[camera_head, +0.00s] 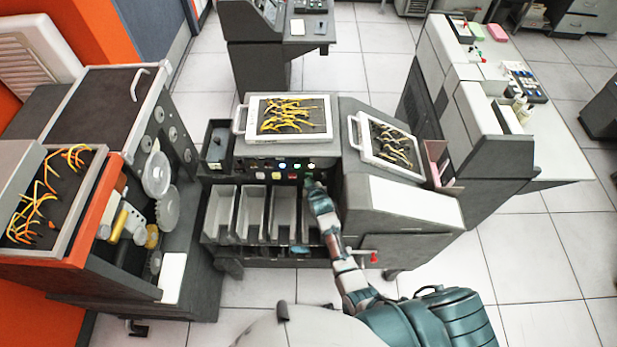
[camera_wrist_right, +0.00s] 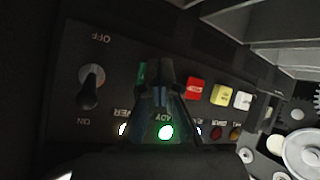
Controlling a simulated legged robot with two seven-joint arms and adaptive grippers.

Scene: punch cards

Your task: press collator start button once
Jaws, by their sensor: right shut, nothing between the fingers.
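The collator (camera_head: 245,150) stands mid-view in the head view, with a dark control panel above its card bins. The wrist view shows the panel (camera_wrist_right: 60,60) upside down, with a rotary switch (camera_wrist_right: 91,85) marked OFF and ON. A green button (camera_wrist_right: 142,70) shows only at its edge behind my right gripper (camera_wrist_right: 163,72). The right gripper is shut and empty, its tips over that button; contact cannot be told. In the head view, it (camera_head: 313,186) reaches the panel's right end. Red (camera_wrist_right: 196,88), yellow (camera_wrist_right: 222,95) and white (camera_wrist_right: 243,100) buttons sit beside it.
A green READY lamp (camera_wrist_right: 166,131) glows below the fingers. Grey card bins (camera_head: 251,212) lie under the panel. The sloped housing (camera_head: 400,205) stands right of my arm. An orange-edged machine (camera_head: 95,210) stands left. Open tiled floor (camera_head: 530,260) is at right.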

